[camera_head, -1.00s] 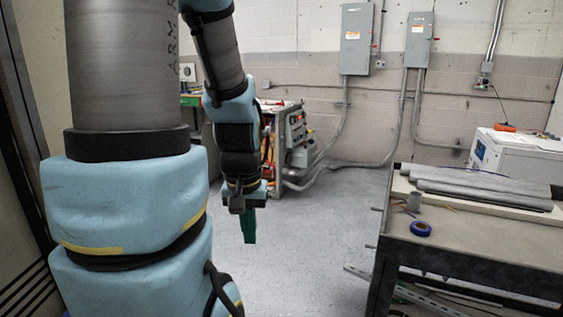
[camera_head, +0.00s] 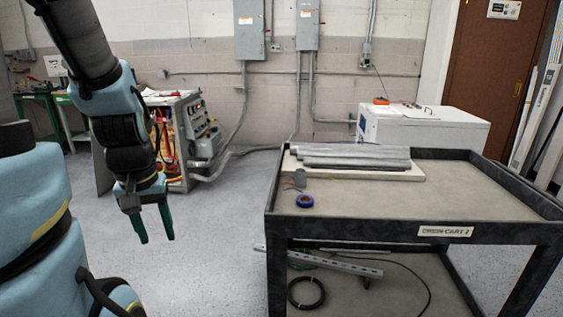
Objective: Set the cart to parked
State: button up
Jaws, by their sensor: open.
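The cart (camera_head: 370,232) is a dark-framed, two-shelf cart with a grey-tan top, labelled "CREW CART 2" or similar, at the right of the head view. Its wheels are out of frame or hidden. My gripper (camera_head: 155,240) hangs left of the cart with two green fingers pointing down. It is open and empty, over bare floor and apart from the cart.
Grey pipes (camera_head: 350,156), a grey cup and a blue tape roll (camera_head: 305,201) lie on the cart top. A metal strut (camera_head: 335,264) sticks out left from its lower shelf. A white cabinet (camera_head: 425,128) and an equipment rack (camera_head: 185,140) stand behind. Floor (camera_head: 215,230) left of the cart is clear.

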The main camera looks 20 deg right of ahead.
aim_at(447, 196)
jog(key=k+l, duration=0.1)
jog(key=l, duration=0.25)
jog(key=k+l, duration=0.1)
jog(key=l, duration=0.3)
jog(key=k+l, duration=0.15)
jog(key=l, duration=0.2)
jog(key=k+l, duration=0.1)
jog(key=l, duration=0.25)
jog(key=k+l, duration=0.1)
jog(key=l, duration=0.3)
jog(key=k+l, duration=0.1)
jog(key=l, duration=0.25)
jog(key=k+l, duration=0.1)
jog(key=l, duration=0.4)
jog(key=k+l, duration=0.1)
jog(key=l, duration=0.85)
jog(key=k+l, duration=0.15)
jog(key=l, duration=0.35)
jog(key=k+l+u, duration=0.1)
jog(key=l, duration=0.4)
jog(key=k+l, duration=0.1)
jog(key=l, duration=0.95)
jog(key=i+l, duration=0.1)
jog(key=l, duration=0.45)
